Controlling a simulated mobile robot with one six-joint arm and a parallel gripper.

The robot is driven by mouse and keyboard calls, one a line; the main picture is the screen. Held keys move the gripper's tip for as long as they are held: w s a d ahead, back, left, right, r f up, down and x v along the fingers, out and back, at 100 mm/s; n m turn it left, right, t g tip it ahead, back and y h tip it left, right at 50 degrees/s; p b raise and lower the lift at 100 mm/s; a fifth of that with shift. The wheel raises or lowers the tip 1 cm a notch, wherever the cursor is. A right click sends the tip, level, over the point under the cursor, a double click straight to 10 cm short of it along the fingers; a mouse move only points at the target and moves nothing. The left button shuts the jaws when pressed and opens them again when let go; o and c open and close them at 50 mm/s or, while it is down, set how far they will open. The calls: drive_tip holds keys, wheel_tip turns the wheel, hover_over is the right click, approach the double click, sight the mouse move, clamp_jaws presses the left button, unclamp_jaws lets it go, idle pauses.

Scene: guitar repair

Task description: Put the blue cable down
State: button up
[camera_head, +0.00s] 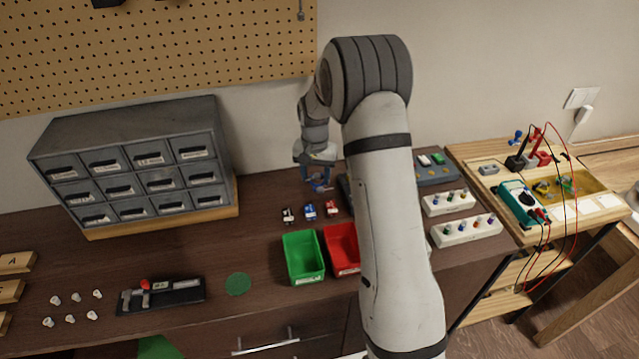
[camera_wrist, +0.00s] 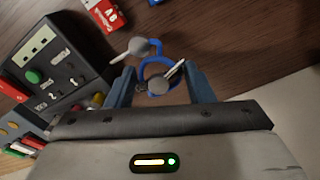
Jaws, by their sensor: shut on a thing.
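My gripper (camera_wrist: 160,85) is shut on the blue cable (camera_wrist: 158,66), a small blue loop with grey round ends and light tips, held between the two blue fingers in the wrist view. In the head view my gripper (camera_head: 320,184) is over the back of the dark workbench, behind a row of small parts, and the cable is too small there to tell from the fingers. In the wrist view the dark bench top (camera_wrist: 220,40) lies beneath the cable; I cannot tell whether they touch.
Small black, blue and red parts (camera_head: 309,211) lie in front of my gripper. Green (camera_head: 303,281) and red (camera_head: 338,264) bins stand nearer. A dark tester box (camera_wrist: 50,65) is close on the left in the wrist view. A grey drawer cabinet (camera_head: 130,160) stands left.

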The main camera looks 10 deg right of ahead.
sight(316, 177)
drive_tip(key=shift+f, duration=1.65)
drive_tip(key=shift+f, duration=0.25)
drive_tip(key=o, duration=1)
drive_tip(key=shift+r, duration=0.1)
